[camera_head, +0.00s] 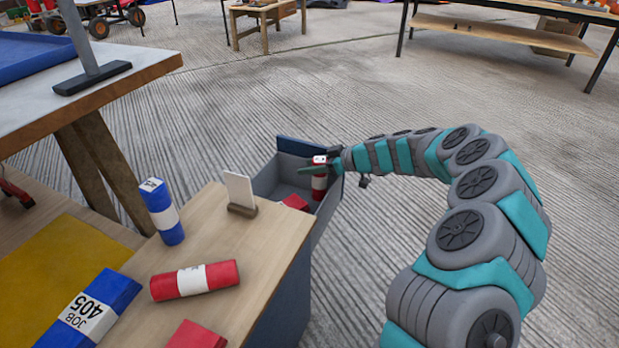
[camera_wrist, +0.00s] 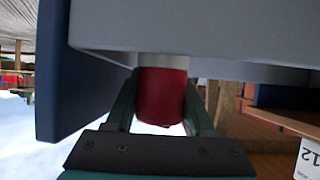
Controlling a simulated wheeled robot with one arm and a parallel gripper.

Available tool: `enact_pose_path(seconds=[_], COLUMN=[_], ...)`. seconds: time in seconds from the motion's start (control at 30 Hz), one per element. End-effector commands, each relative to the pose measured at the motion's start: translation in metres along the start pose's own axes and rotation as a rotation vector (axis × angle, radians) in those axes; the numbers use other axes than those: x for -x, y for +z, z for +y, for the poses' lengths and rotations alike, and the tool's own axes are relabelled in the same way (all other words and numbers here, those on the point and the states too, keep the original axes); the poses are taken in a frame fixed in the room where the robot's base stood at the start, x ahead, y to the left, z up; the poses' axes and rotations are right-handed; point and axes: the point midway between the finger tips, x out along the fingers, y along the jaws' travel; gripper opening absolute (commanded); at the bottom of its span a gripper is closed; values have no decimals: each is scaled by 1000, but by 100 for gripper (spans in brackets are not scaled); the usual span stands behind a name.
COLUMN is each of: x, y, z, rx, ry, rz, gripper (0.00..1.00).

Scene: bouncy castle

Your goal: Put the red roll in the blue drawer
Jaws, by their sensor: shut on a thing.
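My gripper (camera_head: 328,168) is shut on a red roll (camera_head: 319,184) with a white band, held roughly upright at the right side of the open drawer (camera_head: 262,183). The drawer is grey inside with a dark blue front panel. In the wrist view the red roll (camera_wrist: 162,97) sits between both fingers, and its white band meets the edge of a grey wall. I cannot tell whether the roll touches the drawer floor. Another red roll (camera_head: 168,287) with a white band lies on the wooden top of the cabinet.
A red piece (camera_head: 295,202) shows inside the drawer. On the cabinet top (camera_head: 236,260) stand a blue roll (camera_head: 161,211) and a white card in a holder (camera_head: 240,190); a blue box (camera_head: 92,309) and a red block (camera_head: 195,336) are nearer. A table (camera_head: 120,82) stands left.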

Motion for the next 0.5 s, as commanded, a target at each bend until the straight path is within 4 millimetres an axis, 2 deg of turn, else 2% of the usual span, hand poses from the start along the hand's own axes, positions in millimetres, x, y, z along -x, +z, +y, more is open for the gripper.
enact_pose_path(seconds=[0.23,0.5], x=[-15,-15], y=[27,28], z=[0,0], rx=[-1,1], ry=[0,1], rz=[0,0], gripper=[0,0])
